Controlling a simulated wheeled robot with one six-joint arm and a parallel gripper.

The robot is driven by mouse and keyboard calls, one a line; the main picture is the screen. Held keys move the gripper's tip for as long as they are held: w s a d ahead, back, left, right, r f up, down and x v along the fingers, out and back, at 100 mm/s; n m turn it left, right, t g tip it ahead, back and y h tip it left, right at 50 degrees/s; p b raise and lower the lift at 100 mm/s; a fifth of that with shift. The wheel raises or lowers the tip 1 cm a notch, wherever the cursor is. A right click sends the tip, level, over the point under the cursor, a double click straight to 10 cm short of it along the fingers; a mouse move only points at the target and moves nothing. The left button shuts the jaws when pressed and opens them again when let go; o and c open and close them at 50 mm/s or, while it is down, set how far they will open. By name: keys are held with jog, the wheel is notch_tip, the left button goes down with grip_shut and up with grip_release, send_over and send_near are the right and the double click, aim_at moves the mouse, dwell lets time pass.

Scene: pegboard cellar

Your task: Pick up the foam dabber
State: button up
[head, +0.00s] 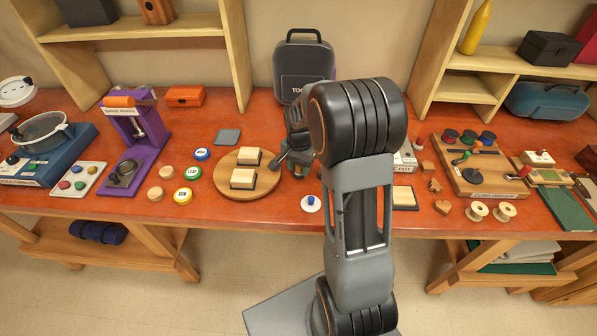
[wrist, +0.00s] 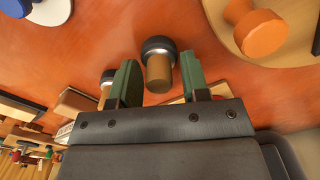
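In the wrist view a piece with a tan wooden handle, a silver band and a dark round head (wrist: 158,66) looks like the foam dabber. It shows between my gripper's (wrist: 159,84) two green-padded fingers, with gaps on both sides. The fingers are apart and no grip on it shows. I cannot tell how far below the fingertips it is. A similar banded piece (wrist: 106,82) is partly hidden behind the left finger. In the head view my gripper (head: 293,163) hangs over the red bench beside the round board, and my arm hides the dabber.
The round wooden board (head: 232,190) with stamp blocks is left of my gripper. An orange knob (wrist: 263,35) stands on it in the wrist view. A blue-topped white piece (head: 311,204) sits at the front. A dark toolbox (head: 303,66) stands behind. Bare bench shows around the dabber.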

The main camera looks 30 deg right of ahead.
jog(key=c, duration=0.7)
jog(key=shift+c, duration=0.2)
jog(key=shift+r, duration=0.5)
notch_tip(320, 180, up, 2)
jog(key=shift+r, duration=0.2)
jog(key=s+r+b, duration=0.2)
jog(key=s+r, duration=0.7)
jog(key=s, duration=0.5)
jog(key=shift+d+r, duration=0.35)
jog(key=shift+d, duration=0.05)
